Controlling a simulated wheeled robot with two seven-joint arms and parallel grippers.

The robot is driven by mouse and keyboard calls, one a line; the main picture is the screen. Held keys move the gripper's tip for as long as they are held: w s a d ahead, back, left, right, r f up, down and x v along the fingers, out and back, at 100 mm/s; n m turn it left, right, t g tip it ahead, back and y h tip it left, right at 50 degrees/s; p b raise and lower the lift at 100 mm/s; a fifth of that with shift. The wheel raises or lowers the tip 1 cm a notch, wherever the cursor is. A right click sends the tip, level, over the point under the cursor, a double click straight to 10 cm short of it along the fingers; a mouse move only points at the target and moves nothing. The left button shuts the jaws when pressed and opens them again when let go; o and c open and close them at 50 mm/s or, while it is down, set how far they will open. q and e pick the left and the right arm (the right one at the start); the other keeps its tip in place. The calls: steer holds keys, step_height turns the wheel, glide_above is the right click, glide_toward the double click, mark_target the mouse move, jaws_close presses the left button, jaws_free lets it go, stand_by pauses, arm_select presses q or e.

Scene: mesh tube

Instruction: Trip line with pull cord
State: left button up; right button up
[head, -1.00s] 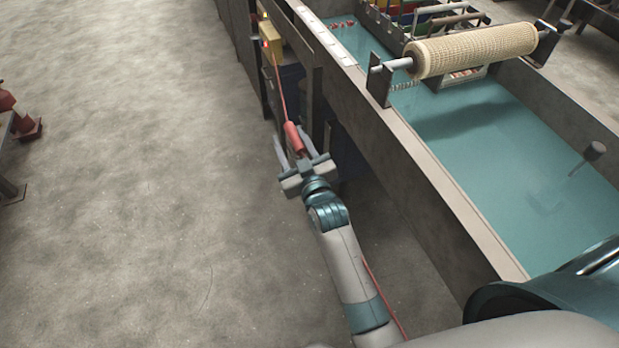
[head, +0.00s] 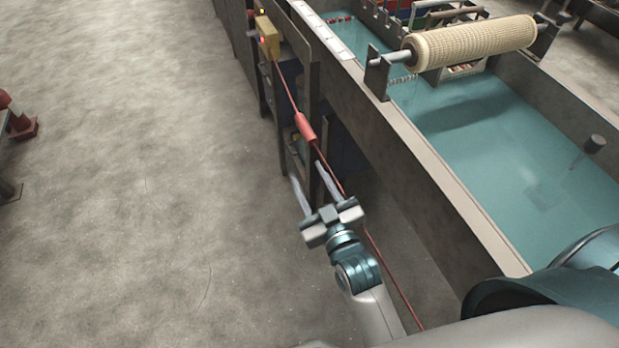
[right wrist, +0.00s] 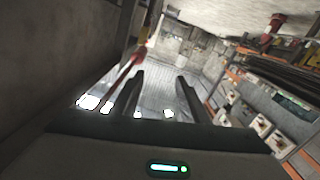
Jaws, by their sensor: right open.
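The pull cord (head: 285,88) is a thin red line running from a yellow switch box (head: 268,36) down past my gripper to the lower right. A red sleeve-like grip (head: 305,127) sits on the cord. My right gripper (head: 306,172) is open and empty, just below the red grip and apart from it. The cord passes to the right of its fingers. In the right wrist view, the red cord (right wrist: 122,78) runs left of the open fingers (right wrist: 162,82). The switch box shows a small red light. My left gripper is not in view.
A long trough (head: 470,215) with teal liquid runs along the right, its grey wall close to the cord. A mesh-covered roller (head: 475,43) spans it. The concrete floor on the left is clear.

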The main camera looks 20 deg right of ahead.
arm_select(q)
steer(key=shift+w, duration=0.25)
arm_select(e)
steer(key=s+a+f+g+y+p, duration=0.1)
steer(key=s+f+g, duration=0.15)
steer(key=f, duration=0.95)
steer(key=s+a+f+g+p, duration=0.1)
steer(key=s+f+g, duration=0.15)
steer(key=f, duration=0.85)
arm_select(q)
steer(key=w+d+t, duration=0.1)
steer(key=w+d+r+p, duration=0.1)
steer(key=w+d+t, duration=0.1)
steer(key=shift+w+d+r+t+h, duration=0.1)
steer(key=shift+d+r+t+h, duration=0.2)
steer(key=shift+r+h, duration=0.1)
arm_select(e)
steer(key=s+d+f+g, duration=0.2)
steer(key=s+f+g, duration=0.1)
steer(key=s+f, duration=0.6)
steer(key=s+d+f+g, duration=0.2)
steer(key=s+f+g, duration=0.2)
steer(key=s+f, duration=0.5)
step_height(320, 180, down, 5)
steer(key=shift+s+f+g, duration=0.1)
steer(key=shift+s+g, duration=0.1)
steer(key=shift+g, duration=0.1)
steer(key=shift+c, duration=0.6)
